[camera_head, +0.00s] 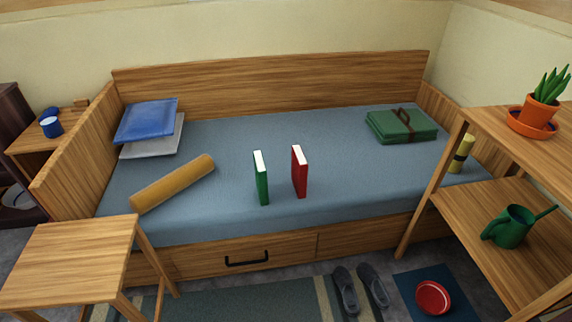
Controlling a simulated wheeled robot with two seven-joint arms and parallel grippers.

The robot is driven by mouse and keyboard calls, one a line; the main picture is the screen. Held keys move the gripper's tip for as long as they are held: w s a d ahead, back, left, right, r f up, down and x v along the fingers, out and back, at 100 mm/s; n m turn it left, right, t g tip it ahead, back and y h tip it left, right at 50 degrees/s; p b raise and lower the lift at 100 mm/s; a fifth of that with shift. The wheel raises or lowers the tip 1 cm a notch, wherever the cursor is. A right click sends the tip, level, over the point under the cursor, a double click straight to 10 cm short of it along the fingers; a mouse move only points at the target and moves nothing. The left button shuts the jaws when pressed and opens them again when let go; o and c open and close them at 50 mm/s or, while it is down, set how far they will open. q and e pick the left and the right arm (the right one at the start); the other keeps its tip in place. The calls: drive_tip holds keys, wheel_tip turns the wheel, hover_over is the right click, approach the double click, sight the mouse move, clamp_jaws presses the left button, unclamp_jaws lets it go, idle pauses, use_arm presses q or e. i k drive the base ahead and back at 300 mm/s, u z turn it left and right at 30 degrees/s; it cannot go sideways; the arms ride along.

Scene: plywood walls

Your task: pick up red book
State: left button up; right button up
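The red book (299,173) stands upright on the blue-grey mattress (225,219), near the middle of the bed's front half. Its white page edges face up. A green book (261,178) stands upright just to its left, with a narrow gap between them. Nothing covers the red book. Neither of my grippers shows in the head view.
A yellow bolster (173,183) lies left of the books. Blue and grey pillows (147,120) and a folded green blanket (401,125) lie farther back. A wooden stool (72,262) and a shelf (490,205) flank the bed front. Slippers (360,290) and a red bowl (433,298) are on the floor.

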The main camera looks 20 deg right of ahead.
sight(299, 166)
drive_tip(key=z, duration=0.35)
drive_tip(key=i, duration=0.5)
drive_tip(key=z, duration=0.3)
